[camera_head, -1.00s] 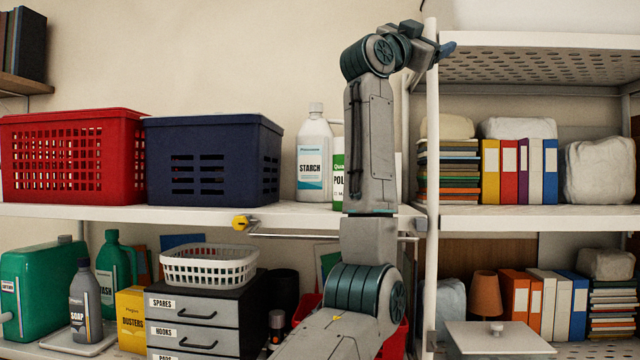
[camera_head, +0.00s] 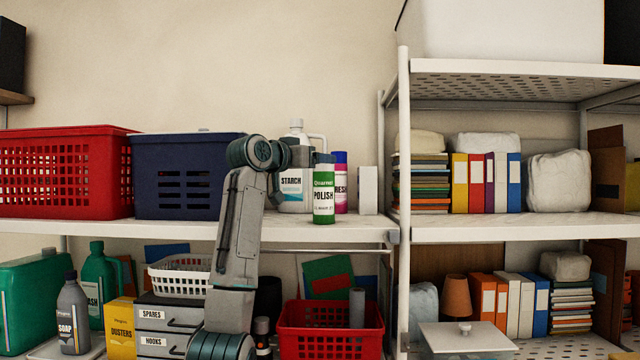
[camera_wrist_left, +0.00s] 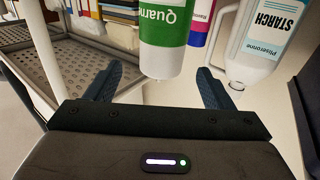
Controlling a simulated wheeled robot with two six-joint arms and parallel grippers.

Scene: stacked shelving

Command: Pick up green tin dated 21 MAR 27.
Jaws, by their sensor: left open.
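The green and white tin marked POLISH (camera_head: 324,198) stands upright on the upper shelf, right of the starch bottle. Its small date print is too fine to read surely. In the left wrist view the tin (camera_wrist_left: 165,42) appears upside down, ahead of and roughly between my open fingers. My left gripper (camera_wrist_left: 158,88) is open and empty. In the head view my left gripper (camera_head: 300,156) is up by the tin's top, on its left side, partly hidden by my wrist. My right gripper is not in view.
The white starch bottle (camera_head: 296,180) stands just left of the tin, and a pink and blue can (camera_head: 341,185) close behind it at right. A white box (camera_head: 368,190) is farther right. A blue basket (camera_head: 180,185) stands left. The rack post (camera_head: 403,200) rises at right.

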